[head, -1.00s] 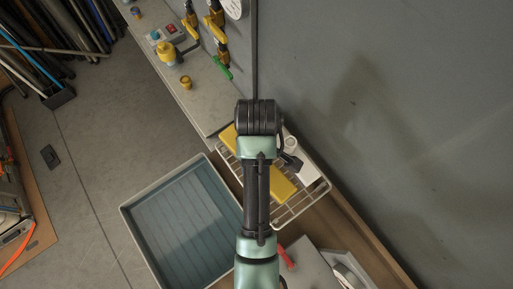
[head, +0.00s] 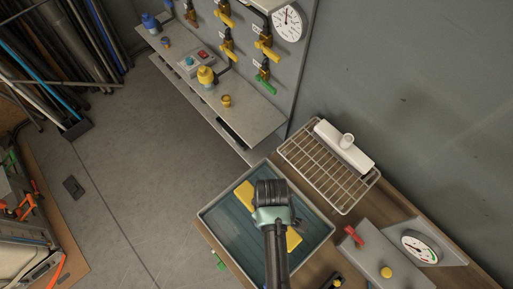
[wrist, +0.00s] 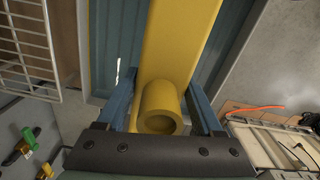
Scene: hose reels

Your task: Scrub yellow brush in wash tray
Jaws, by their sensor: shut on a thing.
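The yellow brush (head: 243,196) is a long yellow block with a round hollow knob on top. In the wrist view the brush (wrist: 182,40) lies between the fingers of my gripper (wrist: 160,105), which is shut on its knob. In the head view my arm covers the brush's middle, and both ends show. The wash tray (head: 209,214) is a shallow rectangular tray with a blue-grey ribbed floor. The brush is over this floor, inside the rim as seen from above. I cannot tell whether it touches the floor. The ribbed floor also shows in the wrist view (wrist: 107,45).
A wire rack (head: 310,172) holding a white brush (head: 343,147) stands right of the tray. A gauge panel with a red lever (head: 354,236) is at lower right. A shelf (head: 247,121) with a yellow lamp (head: 206,76) is behind. Open floor lies left.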

